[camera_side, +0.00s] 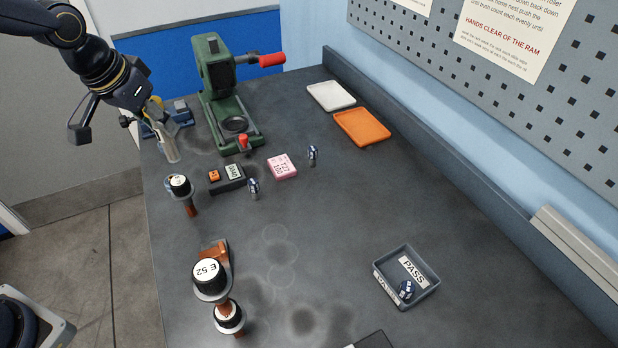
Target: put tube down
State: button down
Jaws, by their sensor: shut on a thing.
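My gripper (156,112) is at the upper left, over the left edge of the bench. It is shut on a pale, see-through tube (166,147). The tube hangs below the fingers, slightly tilted, with its lower end toward the bench. I cannot tell whether that end touches the bench top. A blue holder (181,112) sits just behind the gripper and is partly hidden by it.
A green press (216,75) with a red handle stands close right of the gripper. White (330,95) and orange (362,127) trays lie at the back. A grey PASS bin (425,291) is front right. The middle bench is mostly clear.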

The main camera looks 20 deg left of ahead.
jog(key=s+d+m+h, duration=0.1)
jog(key=s+d+m, duration=0.25)
jog(key=d, duration=0.55)
jog(key=s+d+m+g+h, duration=0.15)
jog(key=s+d, duration=0.25)
jog(key=d, duration=0.4)
jog(key=s+d+m, duration=0.3)
jog(key=s+d, duration=0.1)
jog(key=d, duration=0.5)
jog(key=shift+w+d+f, duration=1.45)
jog(key=shift+w+f, duration=0.35)
jog(key=shift+f, duration=0.4)
jog(key=shift+w+d+f, duration=1.45)
jog(key=shift+w+f, duration=0.3)
jog(key=shift+f, duration=0.4)
jog(key=shift+w+d+f, duration=1.45)
jog(key=shift+w+f, duration=0.35)
jog(key=shift+f, duration=0.4)
jog(key=shift+f, duration=0.1)
jog(key=shift+f, duration=0.1)
jog(key=c, duration=0.9)
grip_release()
